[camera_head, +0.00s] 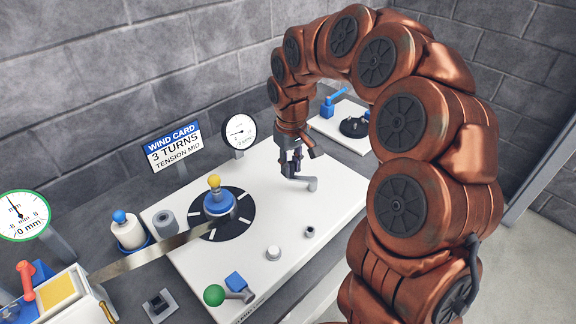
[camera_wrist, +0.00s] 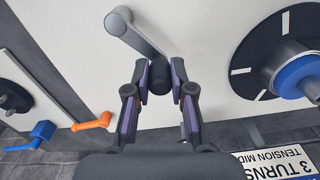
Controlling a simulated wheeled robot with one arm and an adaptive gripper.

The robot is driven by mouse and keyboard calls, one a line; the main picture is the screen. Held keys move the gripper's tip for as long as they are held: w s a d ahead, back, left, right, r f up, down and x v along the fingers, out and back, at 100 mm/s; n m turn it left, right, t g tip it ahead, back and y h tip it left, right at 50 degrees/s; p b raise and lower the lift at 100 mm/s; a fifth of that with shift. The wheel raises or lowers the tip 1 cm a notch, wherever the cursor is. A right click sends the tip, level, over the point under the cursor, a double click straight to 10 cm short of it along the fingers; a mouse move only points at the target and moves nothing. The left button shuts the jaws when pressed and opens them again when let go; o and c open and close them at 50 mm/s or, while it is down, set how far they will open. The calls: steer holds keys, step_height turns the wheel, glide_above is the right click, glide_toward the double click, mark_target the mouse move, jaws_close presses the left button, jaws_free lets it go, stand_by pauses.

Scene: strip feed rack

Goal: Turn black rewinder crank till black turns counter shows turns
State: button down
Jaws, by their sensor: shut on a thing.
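The rewinder crank (camera_head: 312,184) is a grey arm on the white plate; it also shows in the wrist view (camera_wrist: 137,35). My gripper (camera_head: 291,170) is at the handle end of the crank. In the wrist view my gripper's fingers (camera_wrist: 159,76) are shut on the dark upright handle, one on each side. A round white dial with a black rim (camera_head: 239,131) stands behind the plate; its needle shows, but its small lettering is hard to read. A blue and white card (camera_head: 174,146) reads "WIND CARD, 3 TURNS, TENSION MID".
A black disc (camera_head: 241,218) with white marks and a blue, yellow-knobbed hub (camera_head: 217,199) lies left of the crank. A metal strip (camera_head: 150,256) runs to it. A green-knobbed lever (camera_head: 215,295) is at the front. A second plate (camera_head: 340,118) with a blue lever stands behind.

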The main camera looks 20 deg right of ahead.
steer(key=c, duration=1)
jaws_free()
steer(key=shift+r, duration=0.1)
step_height(320, 180, up, 12)
steer(key=shift+s, duration=0.1)
steer(key=s+f+m, duration=0.1)
steer(key=s+f, duration=0.1)
steer(key=s, duration=0.9)
steer(key=s+a+f+m+g+p, duration=0.1)
steer(key=s+f, duration=0.2)
steer(key=s, duration=0.8)
steer(key=s+f+m+p, duration=0.1)
steer(key=s+f, duration=0.1)
steer(key=s, duration=0.9)
steer(key=shift+a+f+g, duration=0.3)
steer(key=shift+f+g, duration=0.1)
